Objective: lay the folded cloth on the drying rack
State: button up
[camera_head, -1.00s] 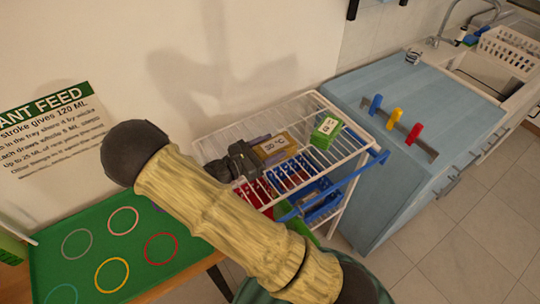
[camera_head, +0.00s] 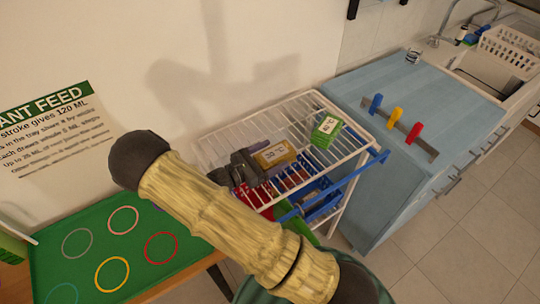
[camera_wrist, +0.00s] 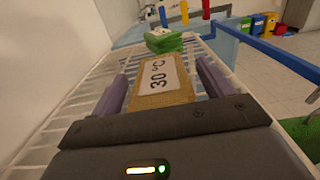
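A yellow-brown folded cloth (camera_head: 276,154) with a white "30 °C" label lies on the top wires of the white drying rack (camera_head: 300,104). In the wrist view the cloth (camera_wrist: 166,83) sits between the two purple fingers of my gripper (camera_wrist: 163,88). Narrow gaps show on both sides of it, so the gripper looks open around the cloth. The head view shows my gripper (camera_head: 243,167) low over the rack at the cloth's left end. The cloth's near end is partly hidden by the gripper body.
A green labelled folded cloth (camera_head: 325,131) lies farther right on the rack. A blue rail (camera_head: 340,181) runs along the rack's front. A blue cabinet (camera_head: 410,110) with coloured levers stands to the right. A green tray (camera_head: 90,250) with coloured rings is at left.

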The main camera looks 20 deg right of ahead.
jog(key=shift+r, duration=0.25)
jog(key=b+v, duration=0.2)
jog(key=v, duration=1)
dwell(1.6)
